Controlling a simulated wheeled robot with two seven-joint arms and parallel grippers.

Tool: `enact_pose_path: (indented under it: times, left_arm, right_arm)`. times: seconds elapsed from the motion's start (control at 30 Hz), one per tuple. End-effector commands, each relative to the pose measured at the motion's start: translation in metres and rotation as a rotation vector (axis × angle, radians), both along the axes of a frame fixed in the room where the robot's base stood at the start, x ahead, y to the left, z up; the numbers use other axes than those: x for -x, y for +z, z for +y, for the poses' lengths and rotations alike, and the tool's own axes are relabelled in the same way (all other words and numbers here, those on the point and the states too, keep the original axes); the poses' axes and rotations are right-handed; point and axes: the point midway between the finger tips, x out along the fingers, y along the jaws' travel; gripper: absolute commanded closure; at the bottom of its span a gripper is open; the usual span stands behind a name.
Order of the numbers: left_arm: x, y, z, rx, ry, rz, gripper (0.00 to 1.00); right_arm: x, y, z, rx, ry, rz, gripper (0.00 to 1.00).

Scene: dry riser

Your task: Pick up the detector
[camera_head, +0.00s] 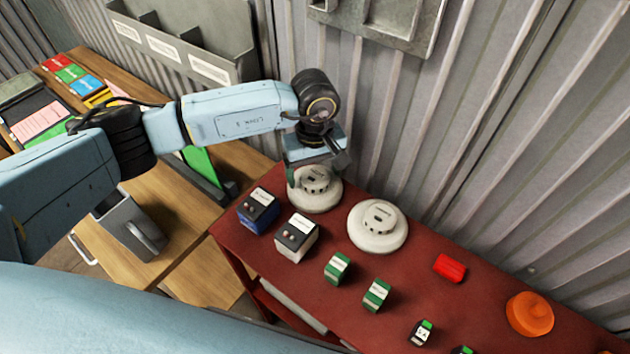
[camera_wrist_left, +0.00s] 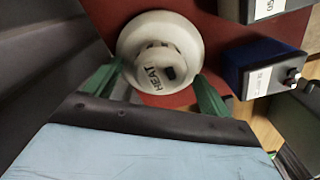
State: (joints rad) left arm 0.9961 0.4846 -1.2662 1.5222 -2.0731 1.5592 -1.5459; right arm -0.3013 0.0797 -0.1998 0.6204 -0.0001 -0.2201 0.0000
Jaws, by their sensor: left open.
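Two round white detectors stand on the red bench (camera_head: 228,232). The left one, a detector (camera_head: 316,198), is beneath my left gripper (camera_head: 316,172), which partly covers it. In the left wrist view this detector (camera_wrist_left: 150,38) reads HEAT. The green fingers of my left gripper (camera_wrist_left: 163,92) are open, one on each side of its lower part; I cannot tell whether they touch it. The other white detector (camera_head: 377,227) stands to the right, clear of the gripper. My right gripper is not in view.
A blue-bodied battery (camera_head: 258,211) and a white-bodied block (camera_head: 296,238) stand close in front of the left detector. Green-and-white blocks (camera_head: 337,268), a red block (camera_head: 449,268) and an orange round piece (camera_head: 529,313) lie farther right. A corrugated wall (camera_head: 480,150) rises close behind.

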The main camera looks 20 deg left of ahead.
Motion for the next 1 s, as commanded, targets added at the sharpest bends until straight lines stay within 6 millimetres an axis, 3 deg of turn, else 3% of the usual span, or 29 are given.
enact_pose_path:
  times: [0.27,0.67,1.0]
  left_arm:
    - [-0.0001,-0.0032,-0.0001,0.001,0.000,-0.001,0.19]
    - [-0.0003,-0.0025,-0.0002,0.002,0.001,-0.001,0.69]
    - [-0.0004,0.0023,-0.0001,0.002,0.001,-0.001,0.69]
  right_arm:
    - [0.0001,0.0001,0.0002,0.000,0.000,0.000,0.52]
    - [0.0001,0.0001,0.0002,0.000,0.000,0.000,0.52]
    - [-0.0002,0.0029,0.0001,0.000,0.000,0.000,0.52]
